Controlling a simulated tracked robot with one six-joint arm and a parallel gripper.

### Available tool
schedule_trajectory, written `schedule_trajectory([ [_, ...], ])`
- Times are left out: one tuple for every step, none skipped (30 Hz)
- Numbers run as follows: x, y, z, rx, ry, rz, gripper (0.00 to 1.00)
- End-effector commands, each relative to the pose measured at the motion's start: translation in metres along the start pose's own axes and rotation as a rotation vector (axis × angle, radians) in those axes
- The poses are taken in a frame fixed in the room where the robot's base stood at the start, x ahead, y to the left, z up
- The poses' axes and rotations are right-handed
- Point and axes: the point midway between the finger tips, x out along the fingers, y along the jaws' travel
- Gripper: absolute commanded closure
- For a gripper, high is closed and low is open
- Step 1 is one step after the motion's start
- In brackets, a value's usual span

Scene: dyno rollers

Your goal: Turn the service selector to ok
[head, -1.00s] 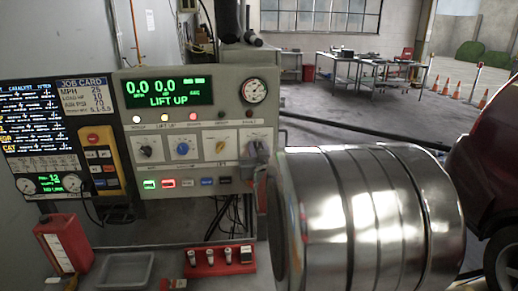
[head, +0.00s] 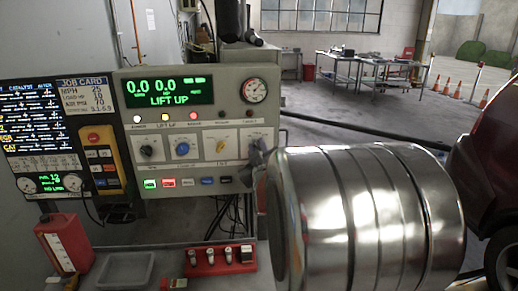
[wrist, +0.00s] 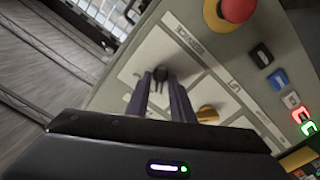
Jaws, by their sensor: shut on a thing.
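The service selector (wrist: 161,72) is a small black knob on a pale plate of the control panel, in the wrist view. My gripper (wrist: 160,82) is shut on this knob, with its two slim grey fingers on either side of it. In the head view my gripper (head: 257,154) is a small dark shape at the rightmost dial of the panel (head: 128,86). It covers that dial there, so the knob is hidden. The plate's lettering is blurred in the wrist view, and I cannot read which position the knob points to.
A yellow knob (wrist: 208,113) sits close beside my fingers. A red mushroom button (wrist: 237,9) and several coloured rocker switches lie farther along the panel. In the head view a blue knob (head: 182,149) and a pressure gauge (head: 255,91) are nearby. A red socket tray (head: 220,262) stands below.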

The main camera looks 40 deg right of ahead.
Motion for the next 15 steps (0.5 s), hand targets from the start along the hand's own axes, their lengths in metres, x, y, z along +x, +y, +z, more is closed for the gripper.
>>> schedule_trajectory([
  [-0.0002,0.0000,0.0010,-0.027,-0.002,0.000,1.00],
  [-0.0002,-0.0002,0.0010,-0.045,-0.002,0.000,1.00],
  [-0.0002,-0.0003,0.0011,-0.066,-0.002,0.000,1.00],
  [-0.0002,-0.0004,0.0011,-0.080,-0.002,0.000,1.00],
  [-0.0002,-0.0005,0.0011,-0.093,-0.002,0.000,1.00],
  [-0.0002,-0.0006,0.0011,-0.108,-0.002,0.000,1.00],
  [-0.0002,-0.0007,0.0012,-0.118,-0.002,0.000,1.00],
  [-0.0002,-0.0008,0.0012,-0.127,-0.002,0.000,1.00],
  [-0.0002,-0.0009,0.0013,-0.136,-0.002,0.000,1.00],
  [-0.0003,-0.0009,0.0013,-0.141,-0.002,0.000,1.00],
  [-0.0003,-0.0010,0.0013,-0.146,-0.002,0.000,1.00],
  [-0.0003,-0.0011,0.0013,-0.151,-0.002,0.000,1.00],
  [-0.0003,-0.0011,0.0013,-0.153,-0.002,-0.001,1.00],
  [-0.0003,-0.0011,0.0014,-0.155,-0.002,-0.001,1.00],
  [-0.0003,-0.0012,0.0014,-0.156,-0.002,-0.001,1.00],
])
